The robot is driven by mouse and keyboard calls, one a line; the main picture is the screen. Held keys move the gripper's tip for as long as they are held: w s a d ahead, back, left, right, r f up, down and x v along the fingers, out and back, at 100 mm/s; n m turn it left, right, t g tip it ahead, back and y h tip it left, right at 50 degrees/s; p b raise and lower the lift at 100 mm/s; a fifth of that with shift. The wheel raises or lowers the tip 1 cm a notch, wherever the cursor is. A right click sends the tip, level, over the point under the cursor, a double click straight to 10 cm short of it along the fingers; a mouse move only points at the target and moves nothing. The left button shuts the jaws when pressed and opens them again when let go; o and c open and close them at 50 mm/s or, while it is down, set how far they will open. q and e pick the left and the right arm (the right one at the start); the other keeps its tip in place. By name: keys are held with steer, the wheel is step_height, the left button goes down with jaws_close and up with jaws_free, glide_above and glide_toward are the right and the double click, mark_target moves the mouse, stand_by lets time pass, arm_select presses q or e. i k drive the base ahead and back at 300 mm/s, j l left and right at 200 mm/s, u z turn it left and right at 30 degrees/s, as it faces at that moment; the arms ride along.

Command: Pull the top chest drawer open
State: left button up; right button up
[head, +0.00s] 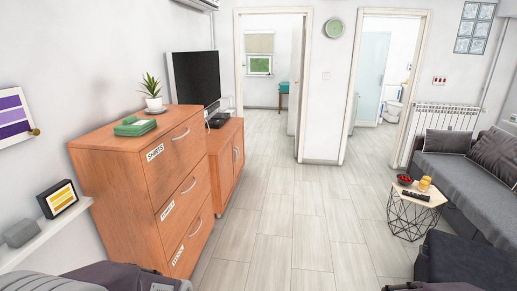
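The wooden chest (112,150) stands against the left wall, its front turned to the right. Its top drawer (172,157) is shut, flush with the front, with a curved metal handle (181,134) and a white label that seems to read "SHIRTS". The middle drawer (180,203) and the bottom drawer (189,243) below are also shut, each with a handle and label. Parts of my arms show along the bottom edge, short of the chest. Neither gripper's fingers can be seen.
A green stack (135,127) and a potted plant (152,92) stand on the chest. A lower cabinet (226,160) with a television (195,77) stands beyond it. The floor (285,215) right of the chest is clear. A wire table (414,213) and sofa (465,180) stand at right.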

mark_target(166, 162)
steer(key=i+u, duration=0.35)
steer(key=i, duration=0.5)
steer(key=i+l+u, duration=0.1)
steer(key=i+u, duration=0.25)
steer(key=i, duration=0.5)
steer(key=i+j+u, duration=0.3)
steer(key=i+j, duration=0.6)
